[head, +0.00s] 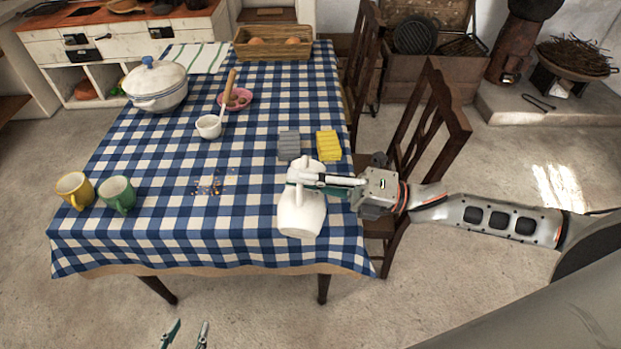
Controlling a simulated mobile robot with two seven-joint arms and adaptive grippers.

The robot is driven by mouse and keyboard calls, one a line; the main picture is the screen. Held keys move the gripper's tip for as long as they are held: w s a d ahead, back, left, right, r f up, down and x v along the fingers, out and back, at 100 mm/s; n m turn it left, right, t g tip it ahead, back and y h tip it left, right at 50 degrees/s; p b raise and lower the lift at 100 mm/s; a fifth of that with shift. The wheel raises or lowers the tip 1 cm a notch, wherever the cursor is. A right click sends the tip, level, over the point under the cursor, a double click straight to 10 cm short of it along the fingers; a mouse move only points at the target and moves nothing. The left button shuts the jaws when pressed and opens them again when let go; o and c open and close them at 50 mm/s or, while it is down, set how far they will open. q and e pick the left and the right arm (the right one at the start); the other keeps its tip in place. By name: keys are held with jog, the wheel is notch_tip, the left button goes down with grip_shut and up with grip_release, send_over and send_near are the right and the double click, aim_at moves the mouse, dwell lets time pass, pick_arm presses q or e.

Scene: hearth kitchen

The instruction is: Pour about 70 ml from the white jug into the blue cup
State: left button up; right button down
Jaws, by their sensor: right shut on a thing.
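The white jug (302,216) is at the front right of the table. My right gripper (295,180) is shut on it near its upper end in the picture, with the arm coming in from the right. I cannot tell whether the jug touches the cloth, and its contents are hidden. I see no blue cup. The mugs in view are a yellow mug (73,190) and a green mug (118,194), side by side at the front left. My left gripper (186,335) is at the bottom edge, in front of the table, its fingers apart and empty.
A grey sponge (289,145) and a yellow sponge (328,145) lie behind the jug. Crumbs (215,186) lie mid-table. A chair (432,125) stands at right.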

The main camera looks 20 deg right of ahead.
aim_at(298, 216)
pick_arm(q)
jog(key=shift+r, duration=0.15)
pick_arm(e)
jog(key=shift+w+d+r, duration=0.15)
jog(key=shift+w+r, duration=0.15)
jog(key=shift+w, duration=0.05)
dwell(0.9)
jog(key=s+f+n+b, duration=0.1)
jog(key=s+a+f+n+b, duration=0.1)
jog(key=f, duration=0.1)
jog(key=s+f+n+g+b, duration=0.1)
jog(key=s, duration=0.1)
jog(key=shift+a+f+n+b, duration=0.3)
jog(key=shift+a+n+b, duration=0.1)
jog(key=shift+r, duration=0.15)
jog(key=shift+n, duration=0.3)
jog(key=shift+s+a+f+n+g+b, duration=0.2)
jog(key=shift+s+f+n+g+b, duration=0.25)
jog(key=shift+f+b, duration=0.2)
jog(key=shift+f+n, duration=0.2)
jog(key=shift+n, duration=0.05)
pick_arm(q)
jog(key=f, duration=0.5)
jog(key=shift+s+a, duration=0.1)
jog(key=shift+a, duration=0.15)
